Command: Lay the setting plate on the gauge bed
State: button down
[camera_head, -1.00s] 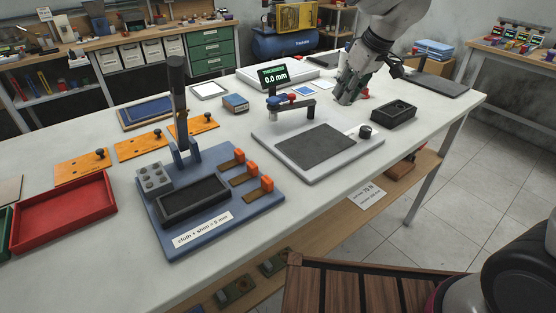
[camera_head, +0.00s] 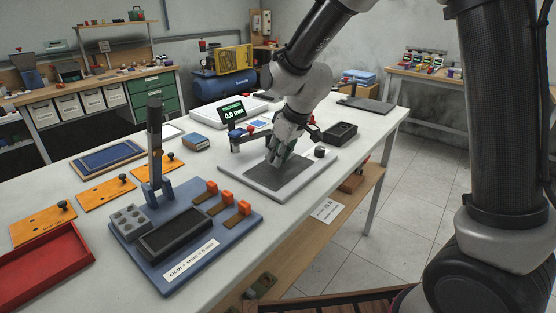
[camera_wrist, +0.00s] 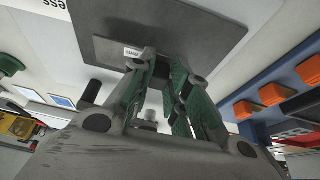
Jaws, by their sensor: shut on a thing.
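The gauge bed (camera_head: 258,186) is a light slab with a dark grey pad, near the middle of the table. My gripper (camera_head: 275,163) points down over this pad. A white "mm" label (camera_wrist: 133,52) shows beside the fingertips. I cannot tell whether the piece touches the pad. The pad also fills the top of the wrist view (camera_wrist: 185,20).
A gauge arm (camera_head: 250,134) reaches beside the bed, and a knob (camera_head: 320,151) stands on its right corner. A black tray (camera_head: 341,132) is to the right. A blue fixture (camera_head: 215,245) with orange-tipped clamps is front left. A display (camera_head: 232,112) reads 0.0 mm.

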jog(key=shift+f, duration=0.8)
jog(key=shift+f, duration=0.1)
jog(key=c, duration=1.4)
grip_release()
jog(key=shift+o, duration=0.2)
jog(key=shift+d+r, duration=0.1)
jog(key=shift+r, duration=0.3)
jog(key=v, duration=1.1)
jog(key=shift+r, duration=0.15)
